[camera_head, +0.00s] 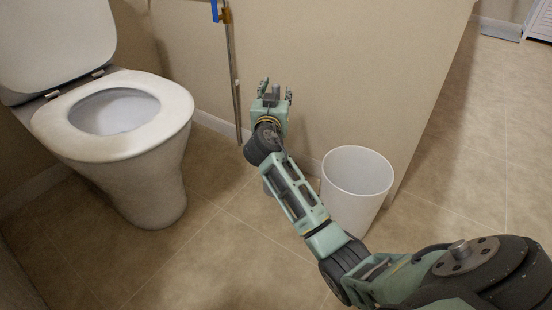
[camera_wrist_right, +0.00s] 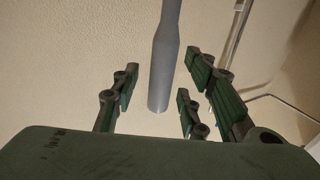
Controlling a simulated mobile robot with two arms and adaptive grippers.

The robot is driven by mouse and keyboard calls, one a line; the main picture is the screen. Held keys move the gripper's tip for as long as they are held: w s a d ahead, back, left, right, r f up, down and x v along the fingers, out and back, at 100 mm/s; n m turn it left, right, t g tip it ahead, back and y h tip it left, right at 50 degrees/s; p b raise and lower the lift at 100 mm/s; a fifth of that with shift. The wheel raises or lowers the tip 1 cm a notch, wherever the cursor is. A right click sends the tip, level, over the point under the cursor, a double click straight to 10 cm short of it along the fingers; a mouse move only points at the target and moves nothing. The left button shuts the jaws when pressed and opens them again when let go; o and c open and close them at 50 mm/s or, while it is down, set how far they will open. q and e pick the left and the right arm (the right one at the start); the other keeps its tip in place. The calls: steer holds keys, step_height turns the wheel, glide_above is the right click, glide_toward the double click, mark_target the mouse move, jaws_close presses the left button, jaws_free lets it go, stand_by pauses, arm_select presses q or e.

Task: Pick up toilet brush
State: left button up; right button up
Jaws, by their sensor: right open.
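The toilet brush shows as a smooth grey handle (camera_wrist_right: 164,55) in the right wrist view, with its rounded end low between my fingers. In the head view only a short grey piece of the handle (camera_head: 276,89) shows between the fingertips. My right gripper (camera_head: 277,95) is open, with its fingers (camera_wrist_right: 160,92) on either side of the handle and a visible gap to it. The brush's lower part is hidden behind my right arm; a small grey patch (camera_head: 267,187) beside the arm may be its holder. My left gripper is not in view.
A white toilet (camera_head: 150,175) stands at the left. A white bin (camera_head: 352,190) stands close to the right of my forearm. A wall (camera_head: 340,70) is just behind the gripper, with a metal pipe (camera_head: 233,80) left of it. Tiled floor is clear in front.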

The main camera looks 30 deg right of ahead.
steer(key=shift+c, duration=0.5)
jaws_close()
